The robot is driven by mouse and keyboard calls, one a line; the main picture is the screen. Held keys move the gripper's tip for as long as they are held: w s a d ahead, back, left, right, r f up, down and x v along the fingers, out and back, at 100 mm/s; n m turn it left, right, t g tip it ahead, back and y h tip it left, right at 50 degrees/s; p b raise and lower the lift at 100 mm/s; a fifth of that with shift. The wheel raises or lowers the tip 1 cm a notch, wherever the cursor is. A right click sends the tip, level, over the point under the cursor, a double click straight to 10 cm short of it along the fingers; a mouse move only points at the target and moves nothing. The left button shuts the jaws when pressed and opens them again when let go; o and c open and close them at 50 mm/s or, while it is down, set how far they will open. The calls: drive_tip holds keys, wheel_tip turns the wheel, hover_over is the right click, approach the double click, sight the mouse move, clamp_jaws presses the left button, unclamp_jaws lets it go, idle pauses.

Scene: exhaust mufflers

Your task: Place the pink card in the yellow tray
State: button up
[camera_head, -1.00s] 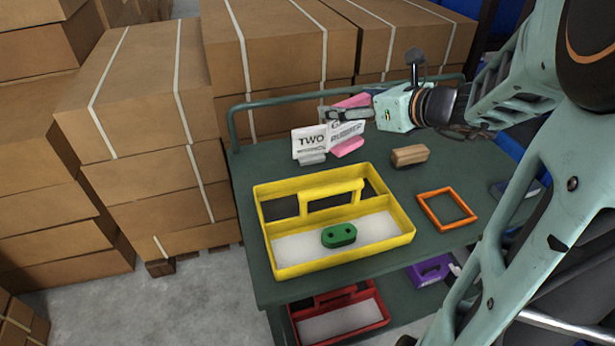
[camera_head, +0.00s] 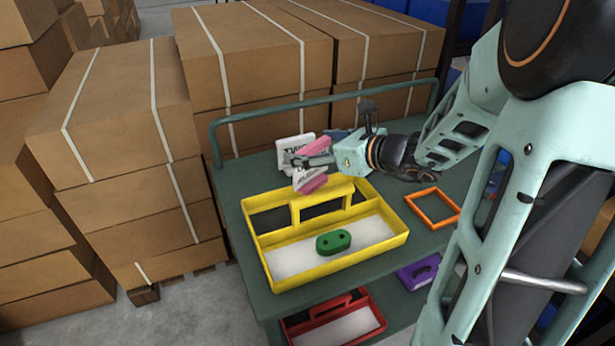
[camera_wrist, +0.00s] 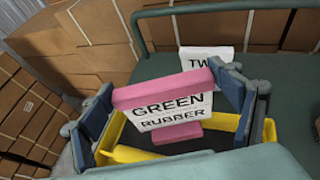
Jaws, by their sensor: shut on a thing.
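The pink card (camera_head: 313,184) is a white card lettered "GREEN RUBBER" with a pink strip at its top and a pink foot. In the wrist view it (camera_wrist: 163,88) sits between the fingers of my gripper (camera_wrist: 168,104). My gripper (camera_head: 306,161) is shut on it and holds it tilted, above the back edge of the yellow tray. The yellow tray (camera_head: 340,265) stands on the cart, with a raised handle across its middle; part of it also shows below the card in the wrist view (camera_wrist: 128,154). A green two-hole block (camera_head: 333,241) lies in its front compartment.
A white card lettered "TWO" (camera_head: 294,146) stands behind my gripper on the green cart (camera_head: 232,205). An orange frame (camera_head: 433,208) lies right of the tray. A red tray (camera_head: 335,322) and a purple item (camera_head: 418,271) are lower down. Stacked cardboard boxes (camera_head: 120,130) stand left and behind.

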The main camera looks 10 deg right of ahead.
sight(312, 175)
wheel_tip(312, 175, down, 8)
drive_tip(key=shift+f+b, duration=0.25)
drive_tip(key=shift+b, duration=0.6)
drive_tip(key=shift+f, duration=0.2)
drive_tip(key=o, duration=1.3)
drive_tip(key=shift+r, duration=0.25)
drive_tip(key=p+v, duration=0.1)
drive_tip(key=v, duration=1.1)
drive_tip(key=shift+f+p, duration=0.1)
drive_tip(key=shift+p, duration=0.25)
